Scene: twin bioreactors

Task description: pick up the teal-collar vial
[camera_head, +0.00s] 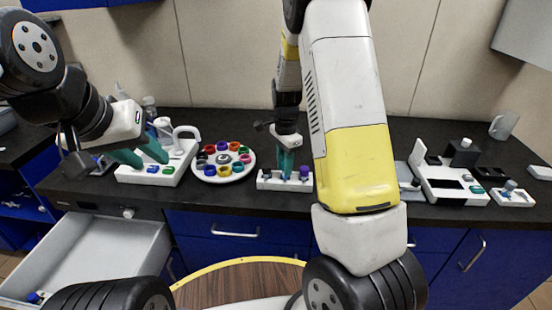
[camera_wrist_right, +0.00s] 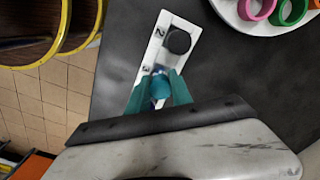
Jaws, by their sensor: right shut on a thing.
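My right gripper (camera_head: 287,172) reaches down over a small white rack (camera_head: 270,184) on the black counter. In the right wrist view its teal fingers (camera_wrist_right: 159,98) are closed around a teal-collar vial (camera_wrist_right: 160,86) at the numbered white rack (camera_wrist_right: 153,48). The fingers hide much of the vial, and I cannot tell whether it is still seated in the rack. My left gripper (camera_head: 140,156) is open, its teal fingers apart and empty, above a white device at the left of the counter.
A round white tray (camera_head: 223,178) with several coloured rings stands left of the rack. A white device (camera_head: 185,146) is further left. White holders (camera_head: 452,187) stand at the right. A drawer (camera_head: 95,255) is open at front left. A black-capped item (camera_wrist_right: 178,41) sits in the rack.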

